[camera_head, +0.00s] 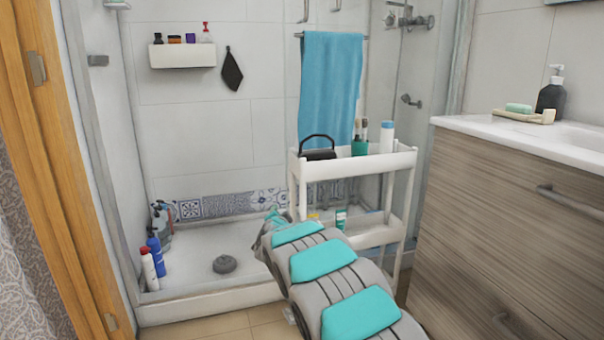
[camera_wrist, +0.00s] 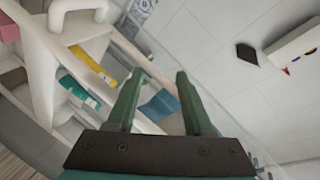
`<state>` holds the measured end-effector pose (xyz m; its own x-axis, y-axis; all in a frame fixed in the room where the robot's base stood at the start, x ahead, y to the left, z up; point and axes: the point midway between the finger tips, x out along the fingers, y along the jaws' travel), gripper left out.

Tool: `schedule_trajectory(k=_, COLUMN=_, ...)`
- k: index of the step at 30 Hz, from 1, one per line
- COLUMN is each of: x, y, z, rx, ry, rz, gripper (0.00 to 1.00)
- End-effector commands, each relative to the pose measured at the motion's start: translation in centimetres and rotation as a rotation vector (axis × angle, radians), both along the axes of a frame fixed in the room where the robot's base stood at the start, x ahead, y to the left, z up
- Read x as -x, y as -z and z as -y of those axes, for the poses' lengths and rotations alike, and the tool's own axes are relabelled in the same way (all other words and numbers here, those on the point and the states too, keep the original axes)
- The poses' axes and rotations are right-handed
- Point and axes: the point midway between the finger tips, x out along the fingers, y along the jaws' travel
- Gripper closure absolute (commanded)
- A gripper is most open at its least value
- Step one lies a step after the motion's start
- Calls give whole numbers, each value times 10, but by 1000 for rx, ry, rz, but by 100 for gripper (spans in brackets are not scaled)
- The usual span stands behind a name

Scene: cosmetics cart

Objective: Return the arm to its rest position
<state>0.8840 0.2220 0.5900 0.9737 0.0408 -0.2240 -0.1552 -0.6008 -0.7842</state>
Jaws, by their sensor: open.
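My arm (camera_head: 322,262), grey with teal pads, stretches from the lower right toward the white cart (camera_head: 400,160) in the head view. Its far end is beside the cart's left side, low down; the gripper is hard to make out there. In the wrist view my gripper (camera_wrist: 162,76) shows two green fingers spread apart. No object is clearly held between them. A blue patch (camera_wrist: 158,106) shows behind the gap. The cart's shelf lies to the left, with a yellow tube (camera_wrist: 88,62) and a teal tube (camera_wrist: 78,91) apart from the fingers.
The cart's top holds a black-handled item (camera_head: 318,150), a green cup (camera_head: 360,147) and a white bottle with a blue cap (camera_head: 387,137). A wooden vanity (camera_head: 500,220) stands right. The shower tray (camera_head: 190,270) is left, with bottles (camera_head: 150,268) at its corner. A blue towel (camera_head: 330,85) hangs behind.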

Motion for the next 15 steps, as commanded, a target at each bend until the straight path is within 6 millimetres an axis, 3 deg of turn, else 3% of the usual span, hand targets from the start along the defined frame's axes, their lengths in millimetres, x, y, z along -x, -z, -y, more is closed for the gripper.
schedule_trajectory(k=1, x=10, y=-13, z=8, rx=26, ry=-21, rz=-27, gripper=48)
schedule_trajectory(k=8, x=70, y=-26, z=38, rx=157, ry=-143, rz=-212, gripper=48)
schedule_trajectory(k=15, x=159, y=-28, z=75, rx=279, ry=-266, rz=-422, gripper=48)
